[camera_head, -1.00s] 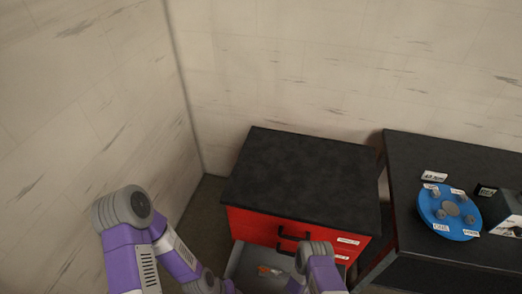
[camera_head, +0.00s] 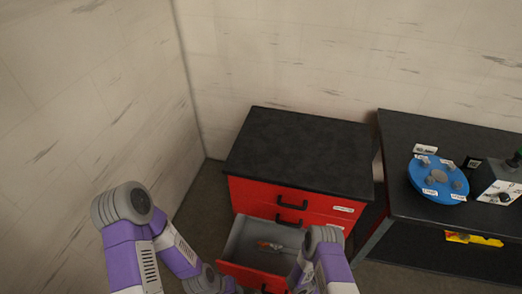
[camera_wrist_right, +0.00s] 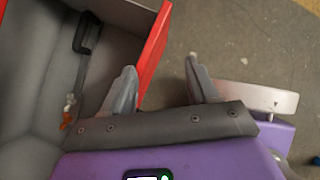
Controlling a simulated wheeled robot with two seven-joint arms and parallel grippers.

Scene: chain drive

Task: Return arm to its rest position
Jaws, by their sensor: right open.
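My right arm (camera_head: 325,262) reaches down beside the open drawer in the head view; its gripper is hidden there. In the right wrist view my right gripper (camera_wrist_right: 162,88) is open, with nothing held between its two grey fingers. One finger is by the drawer's red front panel (camera_wrist_right: 154,55); I cannot tell whether they touch. The open drawer (camera_head: 238,270) has a grey inside. My left arm (camera_head: 128,235) is bent at the lower left, and its gripper is not visible.
The red cabinet (camera_head: 298,150) has a black top. A small orange and grey item (camera_head: 270,246) lies in the drawer. To the right, a black table (camera_head: 400,195) holds a blue disc (camera_head: 438,190) with grey pegs and a control box (camera_head: 497,185). A yellow item (camera_head: 470,239) sits below.

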